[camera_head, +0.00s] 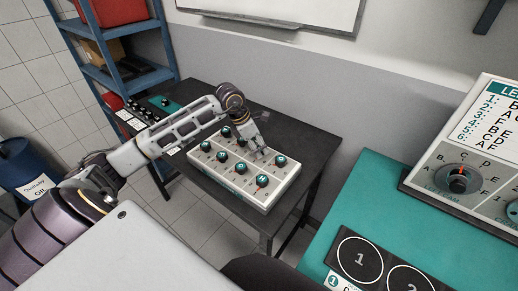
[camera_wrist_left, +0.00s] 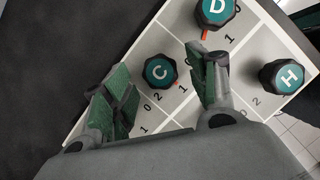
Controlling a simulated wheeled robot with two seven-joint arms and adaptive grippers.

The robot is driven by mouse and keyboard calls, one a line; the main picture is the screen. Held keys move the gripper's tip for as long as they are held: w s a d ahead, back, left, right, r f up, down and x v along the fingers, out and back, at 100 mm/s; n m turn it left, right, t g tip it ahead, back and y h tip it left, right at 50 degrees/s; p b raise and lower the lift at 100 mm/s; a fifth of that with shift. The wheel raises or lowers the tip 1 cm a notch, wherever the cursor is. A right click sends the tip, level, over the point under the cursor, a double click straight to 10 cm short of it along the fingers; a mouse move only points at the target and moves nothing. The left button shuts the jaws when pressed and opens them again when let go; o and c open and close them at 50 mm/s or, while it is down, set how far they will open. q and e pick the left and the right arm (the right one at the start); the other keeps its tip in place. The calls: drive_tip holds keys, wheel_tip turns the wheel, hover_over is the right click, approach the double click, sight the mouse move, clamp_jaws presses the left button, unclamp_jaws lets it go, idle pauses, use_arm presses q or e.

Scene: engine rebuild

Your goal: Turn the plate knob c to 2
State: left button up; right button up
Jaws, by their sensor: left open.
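In the left wrist view, knob C (camera_wrist_left: 158,71) is a dark, faceted knob with a teal top, on a light panel (camera_wrist_left: 178,32). A red mark shows at its lower right, close to the digit 1; a digit 2 is printed below it. My left gripper (camera_wrist_left: 160,66) is open, with one green-padded finger on each side of the knob. I see gaps between knob and pads; I cannot tell its height above the panel. In the head view, my left gripper (camera_head: 258,146) is over the knob panel (camera_head: 225,179) and hides knob C. My right gripper is not in view.
Knob D (camera_wrist_left: 215,11) and knob H (camera_wrist_left: 281,76) stand close beside the right finger. The panel sits on a dark table (camera_head: 297,136). A teal bench (camera_head: 362,200) with a dial box (camera_head: 440,165) is at the right, a blue shelf (camera_head: 128,78) at the left.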

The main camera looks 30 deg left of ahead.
use_arm(q)
drive_tip(key=shift+w+d+f, duration=0.15)
drive_tip(key=shift+w+f, duration=0.05)
drive_tip(key=shift+f, duration=0.3)
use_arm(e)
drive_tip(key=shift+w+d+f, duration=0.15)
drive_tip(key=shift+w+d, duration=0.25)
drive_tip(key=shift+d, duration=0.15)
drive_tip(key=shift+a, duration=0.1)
use_arm(q)
drive_tip(key=c, duration=1)
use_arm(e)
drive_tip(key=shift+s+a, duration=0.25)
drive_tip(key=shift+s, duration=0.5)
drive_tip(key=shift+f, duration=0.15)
